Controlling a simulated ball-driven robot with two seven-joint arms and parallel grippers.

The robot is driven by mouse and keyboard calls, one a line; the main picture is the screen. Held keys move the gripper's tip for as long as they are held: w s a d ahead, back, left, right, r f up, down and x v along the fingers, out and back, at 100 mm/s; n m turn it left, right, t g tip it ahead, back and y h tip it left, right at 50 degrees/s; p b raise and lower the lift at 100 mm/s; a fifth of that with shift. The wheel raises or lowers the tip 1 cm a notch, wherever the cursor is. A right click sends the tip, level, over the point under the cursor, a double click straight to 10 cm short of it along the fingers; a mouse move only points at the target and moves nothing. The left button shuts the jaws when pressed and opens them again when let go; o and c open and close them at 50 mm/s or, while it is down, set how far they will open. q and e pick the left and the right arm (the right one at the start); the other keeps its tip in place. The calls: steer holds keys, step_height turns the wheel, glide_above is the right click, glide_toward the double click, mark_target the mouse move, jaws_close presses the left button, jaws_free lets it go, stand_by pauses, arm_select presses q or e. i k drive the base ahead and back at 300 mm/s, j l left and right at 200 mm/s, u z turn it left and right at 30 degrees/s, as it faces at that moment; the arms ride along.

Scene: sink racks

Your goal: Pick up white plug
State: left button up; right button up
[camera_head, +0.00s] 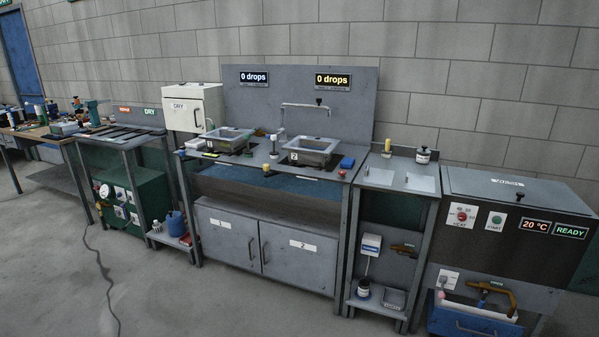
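I cannot pick out a white plug with certainty. A white wall outlet (447,279) is on the lower right cabinet, with a small pale pinkish piece (441,294) just below it. A white box (371,244) with a thin cable hanging from it is on the panel under the narrow counter. A small pale upright piece (273,143) stands between the two sinks. These are too small to identify clearly. Neither of my grippers is in view.
Two sinks, left (228,136) and right (312,146), sit in the central counter. A blue bin (475,322) stands at lower right. A dark cable (104,270) lies on otherwise open floor (200,305).

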mark_target(273, 137)
steer(key=i+u, duration=0.4)
steer(key=i, duration=0.75)
